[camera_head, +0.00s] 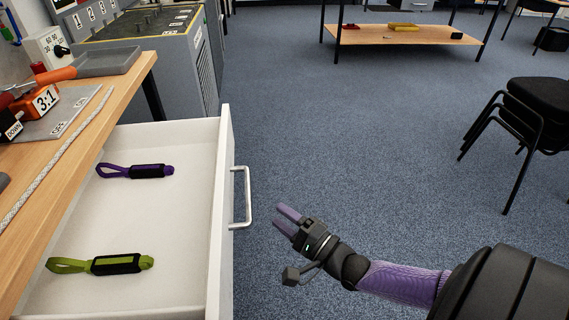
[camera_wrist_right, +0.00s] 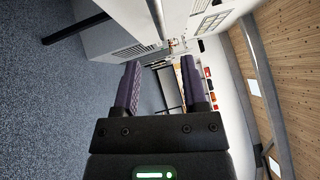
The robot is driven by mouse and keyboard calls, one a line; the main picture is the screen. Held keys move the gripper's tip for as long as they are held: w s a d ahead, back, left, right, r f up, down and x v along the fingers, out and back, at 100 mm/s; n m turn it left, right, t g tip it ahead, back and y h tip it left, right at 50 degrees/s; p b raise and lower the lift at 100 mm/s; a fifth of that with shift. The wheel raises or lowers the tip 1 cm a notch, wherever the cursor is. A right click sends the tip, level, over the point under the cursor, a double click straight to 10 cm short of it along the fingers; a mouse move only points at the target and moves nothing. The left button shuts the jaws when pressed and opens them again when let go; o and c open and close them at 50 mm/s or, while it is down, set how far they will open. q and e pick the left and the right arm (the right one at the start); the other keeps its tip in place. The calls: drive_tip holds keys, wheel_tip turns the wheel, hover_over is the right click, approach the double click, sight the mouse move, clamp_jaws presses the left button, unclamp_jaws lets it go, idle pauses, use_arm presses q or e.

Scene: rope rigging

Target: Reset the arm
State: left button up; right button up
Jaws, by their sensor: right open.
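My right gripper (camera_head: 283,220) is open and empty over the blue carpet, just right of the open drawer's handle (camera_head: 242,197) and apart from it. In the right wrist view its two purple fingers (camera_wrist_right: 158,88) are spread with nothing between them. My right arm comes in from the lower right of the head view. The white drawer (camera_head: 190,215) is pulled out. A purple looped strap (camera_head: 147,171) and a green looped strap (camera_head: 115,264) lie in it, apart from each other. My left gripper is not in view.
A wooden bench top (camera_head: 100,105) at left holds a white rope (camera_head: 45,170), an orange 3:1 block (camera_head: 43,101) and a grey tray (camera_head: 108,61). A grey cabinet (camera_head: 150,50) stands behind. Stacked black chairs (camera_head: 535,115) are at right. The carpet (camera_head: 340,130) between is clear.

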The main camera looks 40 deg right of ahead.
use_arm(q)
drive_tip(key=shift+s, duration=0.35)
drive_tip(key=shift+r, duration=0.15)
